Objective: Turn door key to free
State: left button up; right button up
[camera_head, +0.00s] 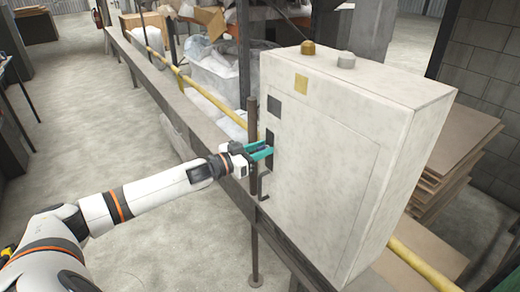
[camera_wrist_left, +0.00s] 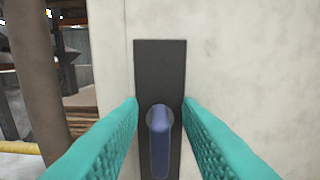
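The door key (camera_wrist_left: 159,143) is a small blue-purple knob or handle, standing about upright on a dark vertical plate (camera_wrist_left: 160,70) in the left wrist view. The plate is on the front of a large off-white cabinet (camera_head: 325,190) in the head view. My left gripper (camera_head: 268,152) reaches the plate from the left. Its two teal ribbed fingers stand apart, one on each side of the key, with a gap visible on both sides. The key is mostly hidden by the fingers in the head view. My right gripper is in neither view.
A dark vertical post (camera_head: 253,215) stands close beside my left gripper, in front of the cabinet. A yellow pipe (camera_head: 205,92) and a metal rail run behind. Stacked boards (camera_head: 455,160) lie to the right of the cabinet. The floor at left is open.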

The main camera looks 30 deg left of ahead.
pick_arm(q)
grip_shut()
jog(key=shift+m, duration=0.4)
jog(key=m, duration=0.2)
jog(key=shift+d+m, duration=0.1)
jog(key=shift+m, duration=0.3)
jog(key=m, duration=0.3)
jog(key=shift+s+d+f+m, duration=0.1)
jog(key=shift+m, duration=0.2)
jog(key=m, duration=0.3)
jog(key=m+b, duration=0.1)
jog(key=m, duration=0.3)
jog(key=m+b, duration=0.1)
jog(key=m, duration=0.2)
jog(key=shift+s+d+f+m, duration=0.1)
jog(key=shift+d+f+m, duration=0.1)
jog(key=shift+f+m, duration=0.2)
grip_release()
